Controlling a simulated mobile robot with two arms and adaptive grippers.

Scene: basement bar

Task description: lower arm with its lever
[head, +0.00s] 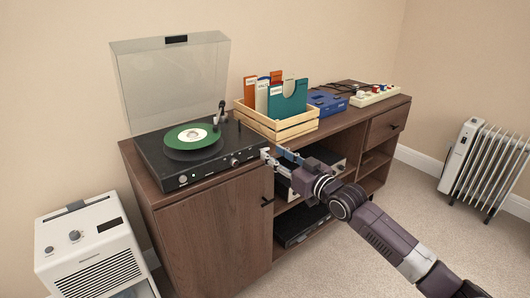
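The black turntable (222,164) sits on the left end of the wooden cabinet, with its clear lid (172,82) raised. A record with a green and white label (192,135) lies on the platter. The tonearm (219,117) stands at the right rear of the deck; its head and its lever are too small to tell apart, and I cannot tell whether the needle touches the record. My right gripper (267,156) is just off the turntable's front right corner, near cabinet-top height. Its fingers are too small to tell open from shut. My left gripper is not in view.
A wooden crate (283,130) of record sleeves stands right of the turntable. A blue box (327,103) and a pale power strip (374,96) are farther right. The cabinet's open shelves hold dark equipment (302,224). A white appliance (95,248) stands at left, a radiator (484,168) at right.

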